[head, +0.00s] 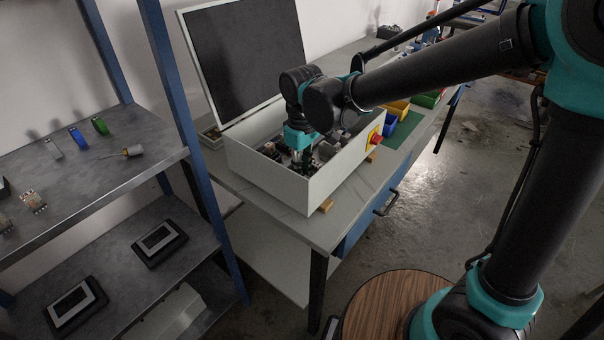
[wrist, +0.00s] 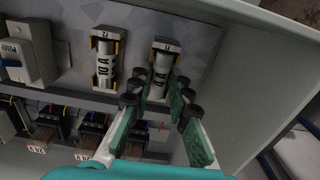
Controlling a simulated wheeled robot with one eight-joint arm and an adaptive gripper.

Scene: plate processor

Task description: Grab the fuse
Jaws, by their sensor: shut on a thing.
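Two white cylindrical fuses sit in holders on the grey back panel of an open cabinet in the wrist view. The left fuse (wrist: 106,65) reads "10 A". The right fuse (wrist: 161,63) has a label partly covered by my fingers. My gripper (wrist: 157,88) has its green fingers on both sides of the right fuse and is shut on it. The right fuse still appears to be at its holder. In the head view my gripper (head: 300,160) reaches down into the white cabinet (head: 318,188), and the fuses cannot be made out there.
The cabinet walls stand close around my gripper, with its dark-faced lid (head: 246,50) raised behind. A grey device (wrist: 28,52) and wired breakers (wrist: 92,130) are near the fuses. A red button (head: 376,139) sticks out at the cabinet's right end. A shelf (head: 95,185) stands at left.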

